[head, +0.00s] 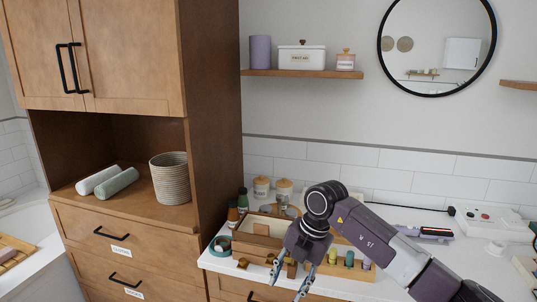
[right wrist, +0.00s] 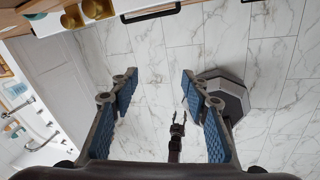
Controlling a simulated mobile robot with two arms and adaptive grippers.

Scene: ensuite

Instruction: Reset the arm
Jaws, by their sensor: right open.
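My right gripper (head: 289,280) hangs from the right arm in the head view, fingers pointing down, at the front edge of the white counter (head: 398,284). In the right wrist view its two blue-padded fingers (right wrist: 158,95) are spread wide, with nothing between them but the view of the marble floor (right wrist: 262,40). My left arm and gripper do not show in the head view. A small dark pronged shape (right wrist: 177,128) shows low in the right wrist view; I cannot tell what it is.
A wooden cabinet (head: 215,90) stands at left. A shelf (head: 305,74) and round mirror hang above.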

